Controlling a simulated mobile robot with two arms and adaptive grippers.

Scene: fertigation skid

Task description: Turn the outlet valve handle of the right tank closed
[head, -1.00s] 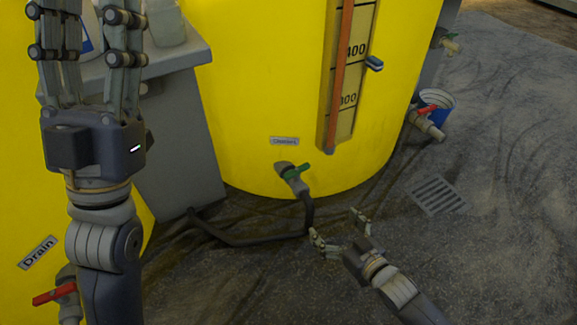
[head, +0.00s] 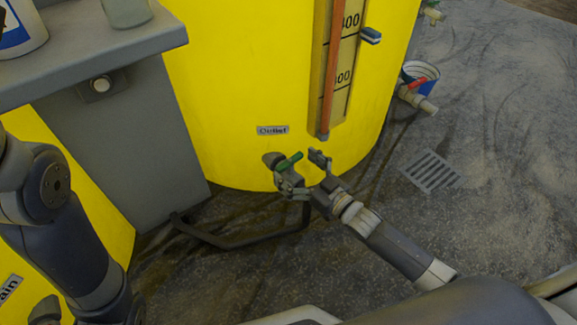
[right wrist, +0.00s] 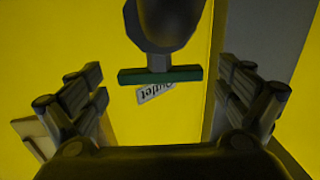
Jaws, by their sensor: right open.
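The yellow right tank (head: 250,80) has an outlet valve (head: 271,159) low on its front, below a small "Outlet" label (head: 272,130). The valve's green handle (head: 289,161) sticks out toward the right gripper. My right gripper (head: 301,168) is open, with its fingers near the handle. In the right wrist view, the green handle (right wrist: 160,76) is a bar lying crosswise between the spread fingers (right wrist: 158,82), with visible gaps on both sides. The label (right wrist: 155,93) shows behind it. My left gripper is out of view; only its arm shows at the left.
A black hose (head: 240,241) runs along the floor below the valve. A grey stand (head: 120,140) is on the left.

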